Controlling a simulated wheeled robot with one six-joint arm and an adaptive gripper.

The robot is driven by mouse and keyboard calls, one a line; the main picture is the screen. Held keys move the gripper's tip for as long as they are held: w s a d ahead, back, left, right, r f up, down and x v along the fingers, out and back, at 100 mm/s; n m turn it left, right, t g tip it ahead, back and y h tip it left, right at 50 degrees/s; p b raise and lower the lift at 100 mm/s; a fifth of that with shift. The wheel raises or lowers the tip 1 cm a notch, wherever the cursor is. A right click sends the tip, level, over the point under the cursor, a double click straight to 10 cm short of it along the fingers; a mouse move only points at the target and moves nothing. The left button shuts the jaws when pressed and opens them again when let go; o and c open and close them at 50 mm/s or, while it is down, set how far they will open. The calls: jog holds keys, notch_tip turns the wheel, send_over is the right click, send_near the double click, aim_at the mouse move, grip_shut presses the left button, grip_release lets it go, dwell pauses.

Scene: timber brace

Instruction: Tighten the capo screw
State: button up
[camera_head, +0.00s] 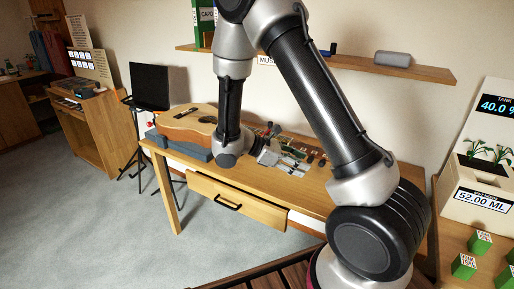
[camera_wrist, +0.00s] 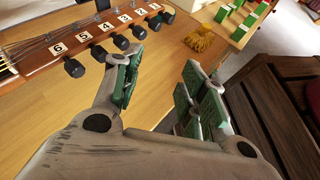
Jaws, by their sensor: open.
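A guitar body (camera_head: 185,126) lies on a blue-grey support at the left end of the wooden table (camera_head: 310,182). In the wrist view a brown headstock (camera_wrist: 22,72) runs along the upper left, with strings and several black tuning knobs (camera_wrist: 74,67) beside numbered white labels. My gripper (camera_wrist: 160,78) is open and empty, its green-padded fingers apart. The left fingertip is close to the knobs; I cannot tell whether it touches. In the head view my arm hides much of the neck. I cannot make out the capo or its screw in either view.
A wall shelf (camera_head: 425,71) above the table holds a grey case (camera_head: 393,58) and a green "CAPO" box (camera_head: 202,20). A black stand (camera_head: 150,88) is left of the table. Green blocks (camera_head: 480,242) lie at the right. Grey floor (camera_head: 75,210) is clear at the left.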

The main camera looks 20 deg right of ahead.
jog(key=w+a+f+n+t+h, duration=0.1)
jog(key=w+f+n+t, duration=0.2)
jog(key=w, duration=0.1)
jog(key=w+a+f+n+t+h, duration=0.1)
jog(key=w+a+f+n+t, duration=0.1)
jog(key=w+f+n+t, duration=0.1)
jog(key=w+a+f+n+t+h, duration=0.1)
jog(key=w+a+f+n+t, duration=0.1)
jog(key=w+n, duration=0.3)
jog(key=shift+w+a+f+t, duration=0.25)
jog(key=shift+f+t, duration=0.35)
jog(key=w+a+n+t, duration=0.1)
jog(key=w, duration=0.1)
jog(key=w+a+r+n+t, duration=0.1)
jog(key=w+a+t, duration=0.1)
jog(key=w+a+r+n+t+y, duration=0.1)
jog(key=w+a, duration=0.1)
jog(key=shift+r+t, duration=0.2)
jog(key=shift+t, duration=0.2)
jog(key=x, duration=0.7)
jog(key=shift+w+r+n, duration=0.35)
jog(key=shift+w+n, duration=0.05)
jog(key=shift+w, duration=0.05)
jog(key=shift+d, duration=0.1)
jog(key=shift+c, duration=0.2)
